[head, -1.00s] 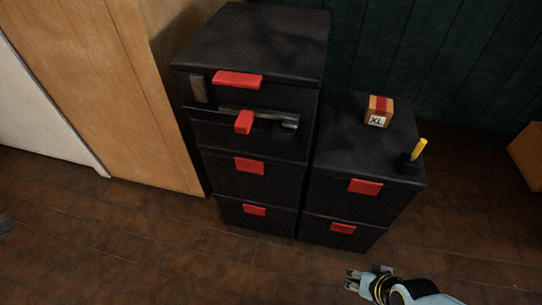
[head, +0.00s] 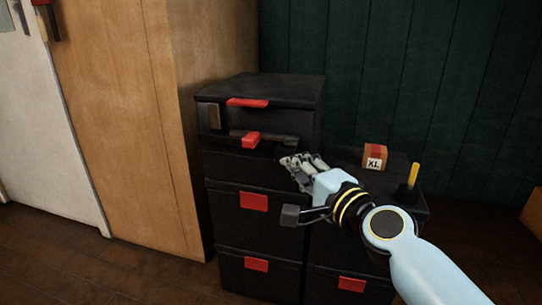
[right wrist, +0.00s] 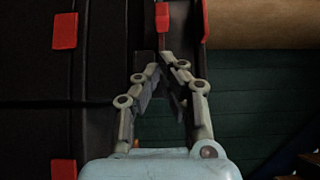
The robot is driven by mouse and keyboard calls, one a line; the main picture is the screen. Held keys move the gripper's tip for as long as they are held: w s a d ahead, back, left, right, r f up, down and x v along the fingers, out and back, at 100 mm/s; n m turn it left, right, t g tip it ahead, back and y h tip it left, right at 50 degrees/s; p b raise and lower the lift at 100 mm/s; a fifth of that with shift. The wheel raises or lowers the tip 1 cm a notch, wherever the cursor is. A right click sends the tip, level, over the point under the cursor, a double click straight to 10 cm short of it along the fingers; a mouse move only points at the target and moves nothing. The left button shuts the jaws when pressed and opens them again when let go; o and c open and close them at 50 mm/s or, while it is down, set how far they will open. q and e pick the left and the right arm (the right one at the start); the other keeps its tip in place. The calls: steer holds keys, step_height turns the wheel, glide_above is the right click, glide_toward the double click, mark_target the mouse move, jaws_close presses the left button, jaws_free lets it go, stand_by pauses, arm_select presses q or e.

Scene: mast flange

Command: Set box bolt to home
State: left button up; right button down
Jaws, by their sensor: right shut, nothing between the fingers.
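The box bolt is a dark metal bar with a red knob (head: 251,140) across the upper front of the tall black drawer stack (head: 265,86). Its knob sits near the middle of that front, and its right end lies close to my gripper. My right gripper (head: 289,161) is shut and empty, just right of and below the knob, with a gap between them. In the right wrist view the fingertips (right wrist: 158,62) point toward the red knob (right wrist: 163,18), which is ahead of them. My left gripper is out of view.
A red handle (head: 248,102) sits above the bolt, and more red handles mark the drawers below. A lower black cabinet (head: 400,157) on the right carries an orange XL box (head: 374,157) and a yellow-handled lever (head: 413,175). A wooden cupboard (head: 135,130) stands left.

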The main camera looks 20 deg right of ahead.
glide_toward(260, 139)
steer(key=w, duration=0.4)
steer(key=shift+a+f+b, duration=0.1)
steer(key=shift+a+b, duration=0.2)
steer(key=shift+a, duration=0.1)
steer(key=shift+w, duration=0.4)
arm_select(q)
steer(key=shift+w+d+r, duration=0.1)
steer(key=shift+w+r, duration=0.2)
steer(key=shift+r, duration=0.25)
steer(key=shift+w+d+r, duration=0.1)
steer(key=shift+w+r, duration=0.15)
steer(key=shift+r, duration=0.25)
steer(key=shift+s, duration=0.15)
arm_select(e)
steer(key=shift+a, duration=0.1)
